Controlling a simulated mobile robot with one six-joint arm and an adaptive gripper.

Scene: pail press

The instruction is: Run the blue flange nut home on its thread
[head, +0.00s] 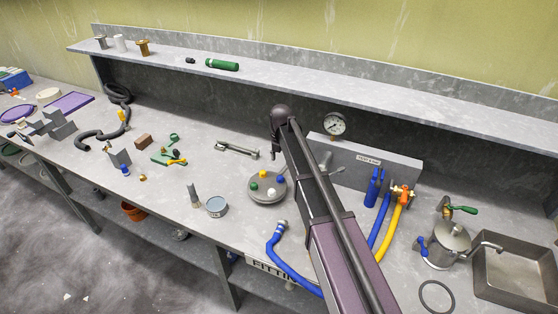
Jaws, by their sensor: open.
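A round grey disc (267,198) lies on the bench left of my arm. It carries several small coloured pieces: yellow, green, white and a small blue one (281,178) at its right edge. The blue piece looks like the blue flange nut, but it is too small to see its thread or how far down it sits. Another small blue piece (125,170) lies by a grey bracket at the left. My arm crosses the middle of the head view, and I cannot make out my gripper's fingers in it.
A gauge panel (380,160), blue hose (283,262), yellow hose (392,232), metal pot (447,245) and deep tray (515,270) stand at the right. A grey-blue tin (216,206) is left of the disc. A shelf (300,80) runs along the back.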

